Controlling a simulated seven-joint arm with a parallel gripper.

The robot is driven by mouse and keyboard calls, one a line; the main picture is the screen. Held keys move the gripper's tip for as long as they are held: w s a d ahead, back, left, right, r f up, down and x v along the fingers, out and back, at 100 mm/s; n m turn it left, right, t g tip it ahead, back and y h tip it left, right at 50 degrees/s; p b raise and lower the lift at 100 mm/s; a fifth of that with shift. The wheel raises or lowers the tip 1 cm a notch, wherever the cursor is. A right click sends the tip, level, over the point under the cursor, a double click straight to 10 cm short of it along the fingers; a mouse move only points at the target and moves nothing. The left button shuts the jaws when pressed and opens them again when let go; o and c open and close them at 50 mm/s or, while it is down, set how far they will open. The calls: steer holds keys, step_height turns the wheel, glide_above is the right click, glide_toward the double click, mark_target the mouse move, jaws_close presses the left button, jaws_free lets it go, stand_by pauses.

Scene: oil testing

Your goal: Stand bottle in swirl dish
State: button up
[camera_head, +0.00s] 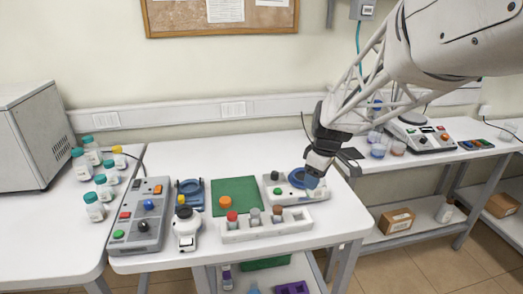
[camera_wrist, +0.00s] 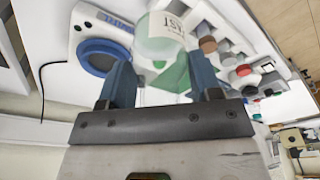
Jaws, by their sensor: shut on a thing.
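My gripper (camera_wrist: 164,62) is shut on a bottle (camera_wrist: 160,36), clear with a pale green tint and a white printed label. The bottle is between the fingertips in the wrist view. In the head view my gripper (camera_head: 314,178) is low over the right end of the near bench, and the bottle is hard to make out there. A round dish with a blue rim (camera_head: 296,177) sits on a white device just left of my gripper. The blue-rimmed dish (camera_wrist: 104,57) also shows in the wrist view, left of the bottle and apart from it in the picture.
A white rack (camera_head: 262,235) with several capped bottles stands in front of the device. A green mat (camera_head: 236,196), a second blue round fixture (camera_head: 190,190) and a grey control box (camera_head: 141,215) lie to the left. Several teal-capped bottles (camera_head: 93,150) stand further left.

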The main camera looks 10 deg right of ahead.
steer(key=shift+w, duration=0.15)
steer(key=w+d+f, duration=0.1)
steer(key=w+d, duration=0.1)
steer(key=w, duration=1.3)
steer(key=shift+w+d+f, duration=0.2)
steer(key=shift+w+d, duration=0.05)
steer(key=shift+d, duration=0.1)
steer(key=shift+f, duration=1.75)
steer(key=shift+f, duration=0.2)
steer(key=o, duration=1)
steer(key=shift+r, duration=0.2)
steer(key=r, duration=0.4)
steer(key=s+d+r, duration=0.1)
steer(key=r, duration=0.7)
steer(key=shift+s+d, duration=0.15)
